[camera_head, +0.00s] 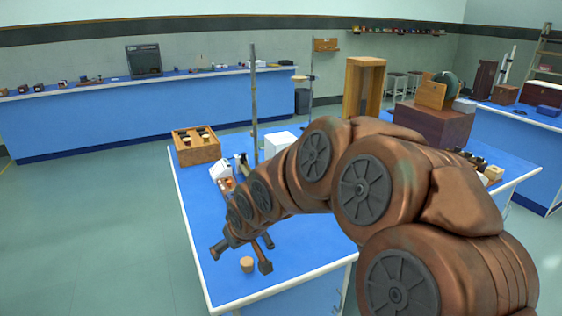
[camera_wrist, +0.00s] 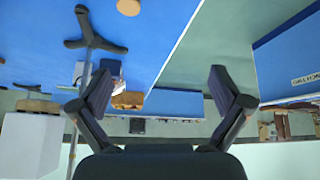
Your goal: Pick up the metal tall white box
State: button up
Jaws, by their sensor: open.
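A white box (camera_head: 279,144) stands on the blue bench behind my arm, which hides part of it. In the wrist view, which looks upside down, a white box (camera_wrist: 30,145) shows at the lower left, outside the jaws; it looks like the same one. I cannot tell whether it is metal. My gripper (camera_head: 240,258) is open and empty above the near left part of the bench, well apart from the box. In the wrist view its fingers (camera_wrist: 160,90) are spread wide with nothing between them close by.
A tall stand rod (camera_head: 254,105) rises beside the white box. A wooden crate (camera_head: 197,147) and small white apparatus (camera_head: 221,169) stand left of it. A cork-like piece (camera_head: 247,265) is near my gripper. A wooden frame (camera_head: 352,88) stands behind. Floor at left is clear.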

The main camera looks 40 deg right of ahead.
jog(key=shift+w+d+r+m+t+h+b, duration=0.5)
jog(key=shift+w+d+r+t, duration=1.15)
jog(key=shift+d, duration=2.95)
jog(key=shift+w+d+r+m+t+h+b, duration=0.1)
jog(key=shift+w+d+r+m+t+h, duration=0.85)
jog(key=shift+d, duration=3.65)
jog(key=shift+w+d+r+m+t+h+b, duration=0.1)
jog(key=shift+w+d+r+t+h+b, duration=0.5)
jog(key=shift+w+d+r+t, duration=2.7)
jog(key=shift+g+h, duration=0.25)
jog(key=shift+g, duration=0.35)
jog(key=shift+w+d+f+p, duration=0.25)
jog(key=shift+d+f+p, duration=0.1)
jog(key=shift+d+f, duration=0.3)
jog(key=shift+w+d+f+p, duration=0.35)
jog(key=shift+d+f, duration=0.2)
jog(key=shift+d, duration=0.15)
jog(key=shift+w+d+f+p, duration=0.2)
jog(key=shift+d+f+p, duration=0.15)
jog(key=shift+d+f, duration=0.3)
jog(key=shift+r, duration=0.1)
jog(key=c, duration=1.3)
jog(key=shift+r, duration=0.1)
